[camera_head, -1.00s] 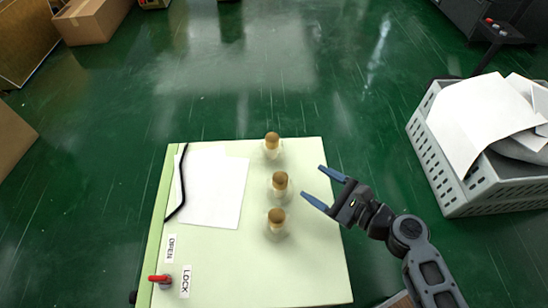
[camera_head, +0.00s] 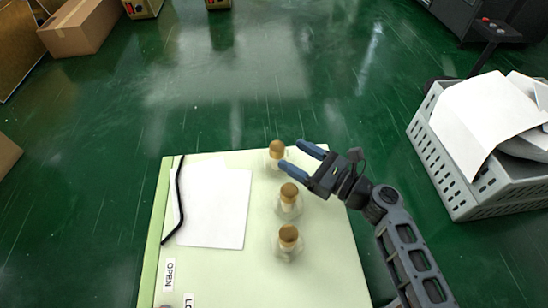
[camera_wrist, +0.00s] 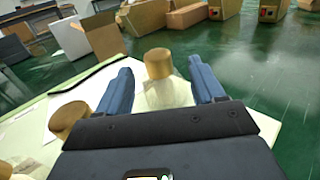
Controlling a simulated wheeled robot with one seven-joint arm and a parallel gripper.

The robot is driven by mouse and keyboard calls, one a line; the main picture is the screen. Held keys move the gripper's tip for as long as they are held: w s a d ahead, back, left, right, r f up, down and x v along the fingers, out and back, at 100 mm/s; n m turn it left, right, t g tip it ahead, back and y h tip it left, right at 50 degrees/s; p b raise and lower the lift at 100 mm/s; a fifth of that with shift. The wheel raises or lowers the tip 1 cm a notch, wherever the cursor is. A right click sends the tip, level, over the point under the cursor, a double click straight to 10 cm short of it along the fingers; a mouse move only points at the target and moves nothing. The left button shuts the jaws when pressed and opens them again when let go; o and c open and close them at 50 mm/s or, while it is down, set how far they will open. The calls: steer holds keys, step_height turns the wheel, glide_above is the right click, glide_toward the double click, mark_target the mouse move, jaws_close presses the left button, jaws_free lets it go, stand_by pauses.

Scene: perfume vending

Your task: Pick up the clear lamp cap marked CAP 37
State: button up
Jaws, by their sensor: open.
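Three clear bottle-like pieces with golden-brown tops stand in a row on the pale green table (camera_head: 330,275): a far one (camera_head: 277,154), a middle one (camera_head: 289,202) and a near one (camera_head: 287,243). No CAP 37 marking is readable on any of them. My gripper (camera_head: 293,155) is open and empty, just right of the far piece, its fingers pointing at it. In the wrist view, the far piece (camera_wrist: 165,93) stands ahead between the open fingers, apart from them. The middle piece's brown top (camera_wrist: 68,119) is left of the left finger.
A white sheet (camera_head: 215,208) and a black cord (camera_head: 177,200) lie on the table's left side, with an OPEN label (camera_head: 169,275) nearer. A grey crate (camera_head: 455,170) with papers stands on the floor at right. Cardboard boxes (camera_head: 82,27) are at far left.

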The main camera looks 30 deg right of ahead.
mark_target(283, 152)
steer(key=b+x, duration=0.1)
steer(key=x, duration=0.5)
steer(key=shift+a+f+b, duration=0.15)
steer(key=shift+a+b, duration=0.05)
steer(key=shift+b, duration=0.1)
steer(key=shift+s, duration=0.1)
steer(key=c, duration=1.1)
